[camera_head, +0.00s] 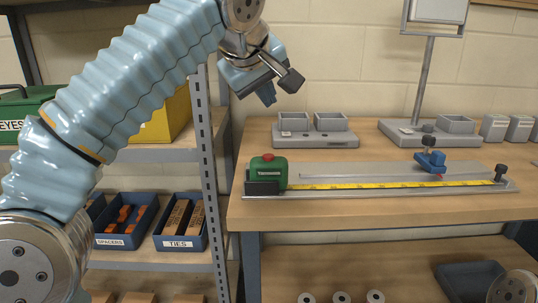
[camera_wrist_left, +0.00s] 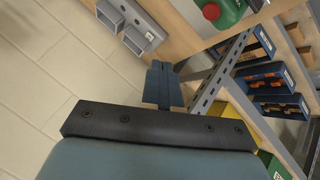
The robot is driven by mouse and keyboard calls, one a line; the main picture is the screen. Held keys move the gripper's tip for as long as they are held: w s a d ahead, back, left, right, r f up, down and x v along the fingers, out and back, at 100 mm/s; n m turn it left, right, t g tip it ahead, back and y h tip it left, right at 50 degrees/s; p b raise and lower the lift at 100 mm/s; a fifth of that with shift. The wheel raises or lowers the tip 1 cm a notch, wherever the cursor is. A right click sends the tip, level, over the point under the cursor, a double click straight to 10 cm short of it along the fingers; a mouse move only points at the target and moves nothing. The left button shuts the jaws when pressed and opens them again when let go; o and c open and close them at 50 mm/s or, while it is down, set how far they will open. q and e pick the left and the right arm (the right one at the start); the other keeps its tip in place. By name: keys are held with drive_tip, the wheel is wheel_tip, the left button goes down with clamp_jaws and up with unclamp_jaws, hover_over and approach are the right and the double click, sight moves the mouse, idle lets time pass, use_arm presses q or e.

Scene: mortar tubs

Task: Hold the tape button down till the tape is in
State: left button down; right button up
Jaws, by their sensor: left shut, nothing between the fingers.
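The green tape case (camera_head: 278,173) sits at the left end of a metal rail on the bench, with a red button (camera_head: 268,156) on top. Its yellow tape (camera_head: 390,185) lies drawn out along the rail to near a dark post (camera_head: 501,173) at the right end. My left gripper (camera_head: 268,97) is shut and empty, in the air above and behind the case, clear of the button. In the left wrist view its closed fingers (camera_wrist_left: 163,85) point away from the case, and the button (camera_wrist_left: 211,11) shows at the top edge. My right gripper is not in view.
A blue clamp (camera_head: 431,161) with a dark knob stands on the rail toward the right. Grey tubs on a base (camera_head: 313,138) and a stand with a pole (camera_head: 421,82) are behind. A shelf (camera_head: 150,155) with labelled bins is at left. The bench front is clear.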

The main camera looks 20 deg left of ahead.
use_arm(q)
hover_over(266, 157)
wheel_tip(266, 157, down, 5)
drive_tip(key=shift+s+r, duration=0.1)
drive_tip(key=shift+r, duration=0.05)
wheel_tip(266, 157, down, 2)
drive_tip(key=shift+f+b, duration=0.25)
drive_tip(key=shift+b, duration=0.6)
drive_tip(key=shift+f+b, duration=0.35)
drive_tip(key=shift+f, duration=0.15)
drive_tip(key=shift+f, duration=0.15)
idle(0.7)
drive_tip(key=shift+f+b, duration=0.25)
drive_tip(key=shift+b, duration=0.05)
drive_tip(key=shift+f+b, duration=0.3)
drive_tip(key=shift+f, duration=0.1)
idle(0.6)
idle(0.9)
drive_tip(key=shift+r+p, duration=0.85)
